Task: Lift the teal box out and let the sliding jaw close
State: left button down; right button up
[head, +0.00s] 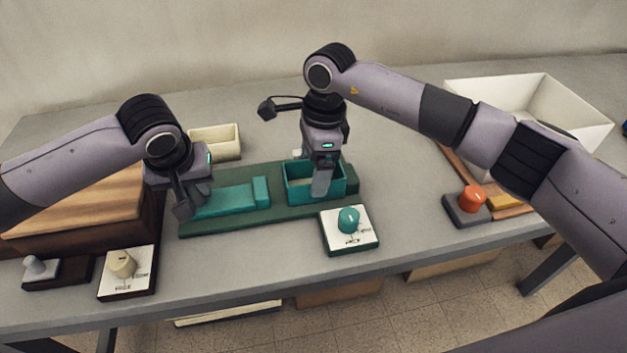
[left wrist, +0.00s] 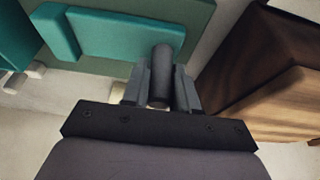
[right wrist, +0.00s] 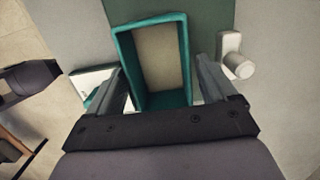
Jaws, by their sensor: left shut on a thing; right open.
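The teal box (head: 296,187), open-topped, sits on the green base (head: 225,224) between the teal sliding jaw (head: 232,198) and the dark green end block (head: 350,178). My left gripper (head: 183,208) is shut on a dark round handle (left wrist: 160,75) at the outer end of the jaw's slide. The jaw's upright block (left wrist: 58,33) shows in the left wrist view, with the box (left wrist: 14,40) beyond it. My right gripper (head: 321,190) is open over the box. In the right wrist view its fingers (right wrist: 162,80) stand on either side of the box, with a gap at the right.
A teal knob (head: 348,220) on a white plate stands in front of the base, and a cream knob (head: 122,263) at front left. A wooden block (head: 80,210) is left, a cream tray (head: 215,142) behind. A white bin (head: 480,95) and orange knob (head: 473,197) are right.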

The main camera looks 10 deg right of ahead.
pick_arm(q)
jog(key=shift+a, duration=0.15)
pick_arm(e)
jog(key=shift+a+f, duration=0.2)
jog(key=shift+f, duration=1.3)
jog(key=c, duration=0.8)
jog(key=shift+o, duration=0.2)
notch_tip(320, 180, up, 15)
jog(key=shift+r, duration=0.1)
